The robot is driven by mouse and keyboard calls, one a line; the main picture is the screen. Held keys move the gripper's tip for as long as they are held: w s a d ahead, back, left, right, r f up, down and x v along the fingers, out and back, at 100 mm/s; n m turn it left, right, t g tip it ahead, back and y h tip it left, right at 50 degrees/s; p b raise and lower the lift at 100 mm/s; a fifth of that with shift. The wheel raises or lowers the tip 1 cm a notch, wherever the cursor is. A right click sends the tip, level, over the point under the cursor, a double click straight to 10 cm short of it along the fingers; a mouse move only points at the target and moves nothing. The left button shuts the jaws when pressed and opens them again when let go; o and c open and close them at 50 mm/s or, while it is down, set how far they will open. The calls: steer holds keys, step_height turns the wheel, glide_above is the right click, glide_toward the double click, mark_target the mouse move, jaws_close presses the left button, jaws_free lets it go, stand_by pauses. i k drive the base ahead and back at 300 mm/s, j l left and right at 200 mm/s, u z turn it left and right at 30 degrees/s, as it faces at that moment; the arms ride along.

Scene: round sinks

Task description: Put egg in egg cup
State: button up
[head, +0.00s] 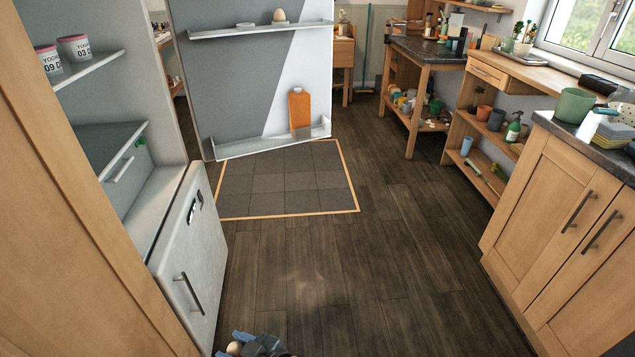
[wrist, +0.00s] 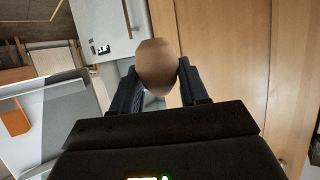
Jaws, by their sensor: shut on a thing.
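A brown egg (wrist: 157,66) is between the two fingers of my gripper (wrist: 158,84) in the wrist view; the gripper is shut on it. In the head view the egg (head: 235,348) and my gripper (head: 255,346) show at the bottom edge, low over the floor. A second, pale egg (head: 279,15) stands on the upper shelf of the open fridge door, seemingly on a small brown base; I cannot tell if that is an egg cup. A small pale dish (head: 245,25) sits left of it. No egg cup is clearly seen.
The fridge door (head: 255,80) stands open, with an orange carton (head: 299,108) in its lower shelf. Yoghurt pots (head: 75,48) stand on an inner fridge shelf. A counter (head: 560,200) with a green cup (head: 574,105) is at the right. The dark wooden floor (head: 340,270) between is clear.

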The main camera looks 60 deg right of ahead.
mark_target(246, 29)
steer(key=i+l+z, duration=0.25)
steer(key=l+z, duration=0.25)
steer(key=i+l+z, duration=0.25)
steer(key=z, duration=0.25)
steer(key=i+l+z, duration=0.2)
steer(key=i+z, duration=0.25)
steer(key=k, duration=0.1)
